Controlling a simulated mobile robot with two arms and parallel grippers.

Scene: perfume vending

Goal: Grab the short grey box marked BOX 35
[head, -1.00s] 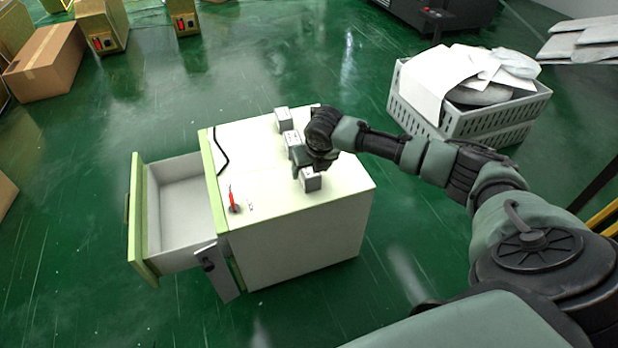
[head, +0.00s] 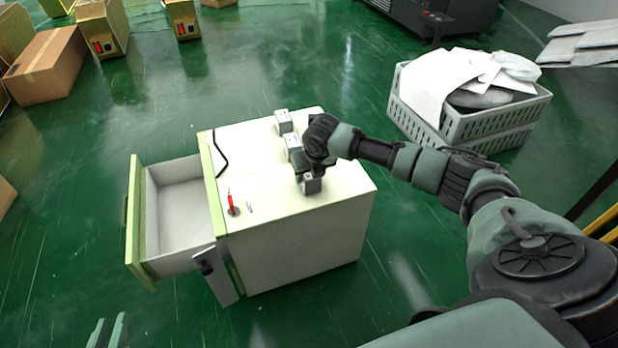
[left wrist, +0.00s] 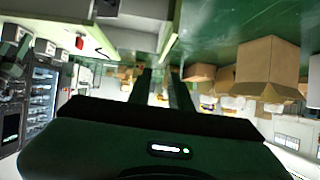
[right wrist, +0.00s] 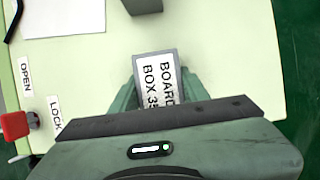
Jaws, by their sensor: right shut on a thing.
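My left gripper (head: 108,331) shows at the bottom left of the head view, away from the cabinet. In the left wrist view its fingers (left wrist: 160,85) are apart with nothing between them.
Two more grey boxes (head: 283,121) (head: 293,141) stand on the cabinet top (head: 265,165) behind the held one. A red key switch (head: 233,206) is near the front edge. A drawer (head: 150,225) stands open at left. A grey crate (head: 465,118) is on the floor at right.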

